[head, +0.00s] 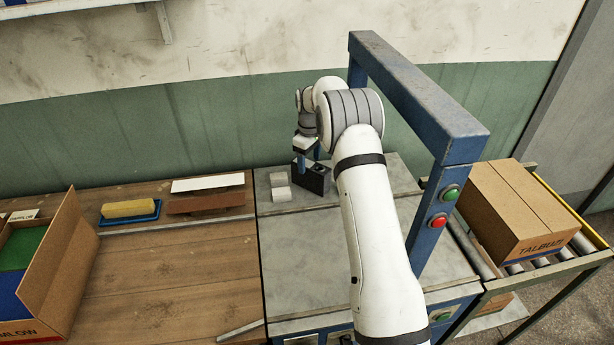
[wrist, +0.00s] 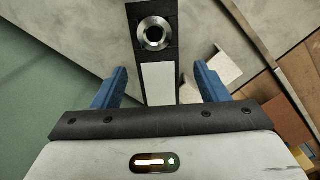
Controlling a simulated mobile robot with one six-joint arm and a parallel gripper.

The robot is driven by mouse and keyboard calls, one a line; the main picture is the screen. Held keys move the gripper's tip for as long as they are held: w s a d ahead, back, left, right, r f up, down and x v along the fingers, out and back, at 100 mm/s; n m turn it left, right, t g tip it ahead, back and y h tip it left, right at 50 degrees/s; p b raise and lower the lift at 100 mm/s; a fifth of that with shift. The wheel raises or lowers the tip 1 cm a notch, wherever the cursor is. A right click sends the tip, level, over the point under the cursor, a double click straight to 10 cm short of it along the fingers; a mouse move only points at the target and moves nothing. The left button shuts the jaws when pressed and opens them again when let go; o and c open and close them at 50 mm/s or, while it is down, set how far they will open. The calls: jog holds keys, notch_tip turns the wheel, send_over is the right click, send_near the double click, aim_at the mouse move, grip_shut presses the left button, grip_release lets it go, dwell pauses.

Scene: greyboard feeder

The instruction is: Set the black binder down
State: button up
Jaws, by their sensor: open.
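The black binder (head: 317,180) stands upright on the grey metal plate near the back of the feeder, beside small pale blocks. In the wrist view its black spine (wrist: 158,84) shows a metal ring and a white label, and it lies between the two blue fingers. My gripper (head: 309,167) is low at the binder; it also shows in the wrist view (wrist: 158,86). Its fingers are spread apart, with a visible gap on each side of the spine. The binder's underside is hidden, but it appears to rest on the plate.
Two pale blocks (head: 280,187) stand close left of the binder. A blue frame (head: 425,110) rises on the right, with a cardboard box (head: 510,210) on rollers beyond. A yellow sponge-like block (head: 129,208) lies in a blue tray on the wooden bench. The front plate is clear.

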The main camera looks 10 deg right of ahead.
aim_at(311, 174)
notch_tip(311, 174, down, 7)
jog(key=shift+d+r+p, duration=0.15)
jog(key=shift+p, duration=0.8)
jog(key=shift+c, duration=0.6)
jog(key=c, duration=1.2)
jog(key=shift+o, duration=0.2)
jog(key=shift+s+r, duration=0.1)
jog(key=shift+r, duration=0.05)
